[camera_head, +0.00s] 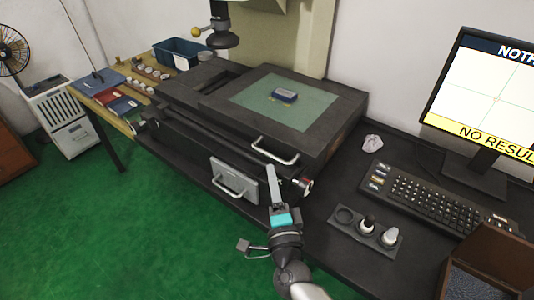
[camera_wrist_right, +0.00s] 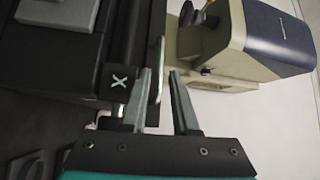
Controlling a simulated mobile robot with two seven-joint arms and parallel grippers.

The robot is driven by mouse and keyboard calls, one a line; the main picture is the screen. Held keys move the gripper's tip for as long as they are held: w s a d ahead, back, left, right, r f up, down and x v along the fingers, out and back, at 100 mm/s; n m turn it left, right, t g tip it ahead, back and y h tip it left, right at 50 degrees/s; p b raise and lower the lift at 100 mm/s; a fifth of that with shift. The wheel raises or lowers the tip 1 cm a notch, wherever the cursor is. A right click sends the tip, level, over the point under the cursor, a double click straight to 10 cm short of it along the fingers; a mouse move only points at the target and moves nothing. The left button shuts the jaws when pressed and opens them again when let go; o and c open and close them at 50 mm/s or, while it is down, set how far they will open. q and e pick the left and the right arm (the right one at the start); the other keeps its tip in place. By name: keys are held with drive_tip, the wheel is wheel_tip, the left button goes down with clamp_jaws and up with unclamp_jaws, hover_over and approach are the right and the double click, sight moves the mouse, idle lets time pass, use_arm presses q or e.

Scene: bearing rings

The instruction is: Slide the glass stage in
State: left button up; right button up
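The glass stage (camera_head: 308,116) is a green glass plate in a dark frame on the measuring machine, with a small blue-grey block (camera_head: 285,95) lying on it. A silver bar handle (camera_head: 275,152) is on the frame's front side. My right gripper (camera_head: 270,170) points up at this handle from just below it. In the right wrist view its two fingers (camera_wrist_right: 162,75) are apart, and the handle (camera_wrist_right: 155,88) shows between them, nearer the left finger. Whether a finger touches it I cannot tell. My left gripper is not in view.
A grey plate with another handle (camera_head: 235,181) is on the machine's front. A knob (camera_head: 306,185) sits right of my gripper. A keyboard (camera_head: 435,198), a monitor (camera_head: 485,95), a holder with small pieces (camera_head: 366,232) and a brown box (camera_head: 490,265) stand on the right.

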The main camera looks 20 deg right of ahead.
sight(267, 152)
drive_tip(key=w, duration=0.5)
drive_tip(key=w+r, duration=0.1)
drive_tip(key=w, duration=0.1)
drive_tip(key=shift+w+d, duration=0.25)
drive_tip(key=shift+d, duration=0.15)
clamp_jaws()
idle(1.0)
